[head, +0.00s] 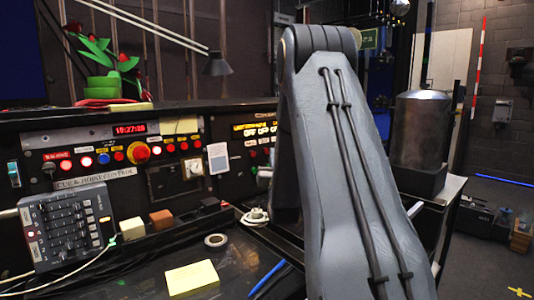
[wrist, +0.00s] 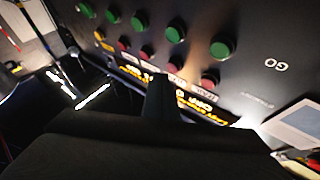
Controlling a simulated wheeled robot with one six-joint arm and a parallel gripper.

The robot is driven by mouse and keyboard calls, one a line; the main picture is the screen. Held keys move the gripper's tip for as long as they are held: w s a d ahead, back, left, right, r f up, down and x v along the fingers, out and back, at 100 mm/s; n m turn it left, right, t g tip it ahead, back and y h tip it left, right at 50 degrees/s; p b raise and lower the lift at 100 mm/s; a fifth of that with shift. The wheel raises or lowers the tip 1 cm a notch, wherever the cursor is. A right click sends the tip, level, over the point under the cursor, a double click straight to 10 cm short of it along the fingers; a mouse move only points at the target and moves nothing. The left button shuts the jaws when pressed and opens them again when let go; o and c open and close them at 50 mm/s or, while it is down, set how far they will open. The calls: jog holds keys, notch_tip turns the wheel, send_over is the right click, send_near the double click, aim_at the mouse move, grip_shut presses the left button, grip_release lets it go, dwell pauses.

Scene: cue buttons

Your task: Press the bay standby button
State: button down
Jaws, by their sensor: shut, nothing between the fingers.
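The wrist view shows a dark button panel (wrist: 255,95) at a steep tilt. It has a row of green buttons (wrist: 223,46) and a row of red buttons (wrist: 210,77), with small pale labels and lit amber displays (wrist: 206,106) beside the red row. The labels are too blurred for me to tell which one is the bay standby button. My gripper (wrist: 163,88) is shut and empty, its dark tip appearing over the amber displays near the red row. I cannot tell whether it touches the panel. In the head view my arm hides the gripper and part of the panel.
A cue console (head: 95,150) with lit red and white buttons stands at left. A grey mixer (head: 65,228), tape roll (head: 215,240) and yellow notes (head: 192,278) lie on the desk. A metal cylinder (head: 420,130) stands at right. A white card (head: 218,158) is on the panel.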

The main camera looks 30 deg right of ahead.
jog(key=shift+w+b, duration=0.3)
jog(key=shift+w, duration=0.15)
jog(key=shift+w+a+f, duration=0.1)
jog(key=shift+w+a, duration=0.05)
jog(key=shift+w, duration=0.2)
dwell(0.8)
jog(key=shift+s, duration=0.8)
jog(key=shift+s+d+r+p, duration=0.15)
jog(key=shift+s, duration=0.65)
jog(key=shift+s+d+r+p, duration=0.15)
jog(key=shift+s+d+r, duration=0.05)
jog(key=shift+s, duration=0.65)
jog(key=shift+s+d+r+p, duration=0.15)
jog(key=shift+s, duration=0.65)
